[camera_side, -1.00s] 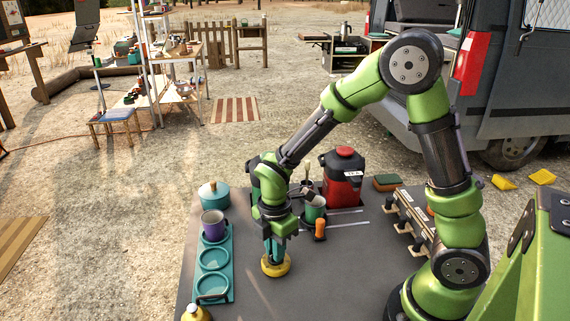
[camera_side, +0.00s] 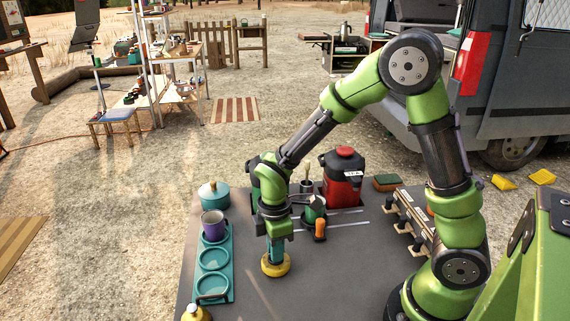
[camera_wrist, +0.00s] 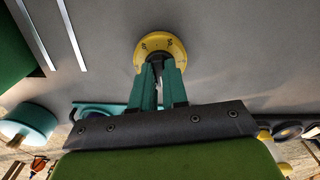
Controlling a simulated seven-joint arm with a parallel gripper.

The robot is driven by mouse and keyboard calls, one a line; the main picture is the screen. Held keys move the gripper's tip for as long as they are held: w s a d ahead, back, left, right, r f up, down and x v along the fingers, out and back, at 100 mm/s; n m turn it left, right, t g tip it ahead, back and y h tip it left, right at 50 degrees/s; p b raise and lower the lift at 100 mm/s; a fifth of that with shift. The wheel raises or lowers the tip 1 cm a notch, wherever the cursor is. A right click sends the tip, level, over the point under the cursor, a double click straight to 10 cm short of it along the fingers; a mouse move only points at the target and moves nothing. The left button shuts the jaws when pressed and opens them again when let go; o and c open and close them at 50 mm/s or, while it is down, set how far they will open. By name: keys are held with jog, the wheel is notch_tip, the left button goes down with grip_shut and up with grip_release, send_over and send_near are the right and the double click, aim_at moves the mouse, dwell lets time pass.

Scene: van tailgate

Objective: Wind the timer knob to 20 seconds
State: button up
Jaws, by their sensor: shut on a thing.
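The yellow round timer (camera_side: 276,265) sits on the dark grey table top in the side view. It also shows in the wrist view (camera_wrist: 160,45), where dark marks are seen on its yellow face; I cannot read which mark is set. My gripper (camera_side: 275,252) points straight down over the timer. In the wrist view the teal fingers (camera_wrist: 158,72) are closed together on the dark timer knob (camera_wrist: 158,60) at the middle of the dial. The fingers hide most of the knob.
A teal tray (camera_side: 229,268) with round recesses and a purple mug (camera_side: 213,222) stand left of the timer. A teal pot (camera_side: 213,194), red canister (camera_side: 343,178), green mug (camera_side: 315,208) and orange-handled tool (camera_side: 320,228) are behind. The table (camera_side: 340,280) is clear right of the timer.

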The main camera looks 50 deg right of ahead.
jog(key=shift+m, duration=1.3)
jog(key=shift+m, duration=1.2)
jog(key=shift+m, duration=1.2)
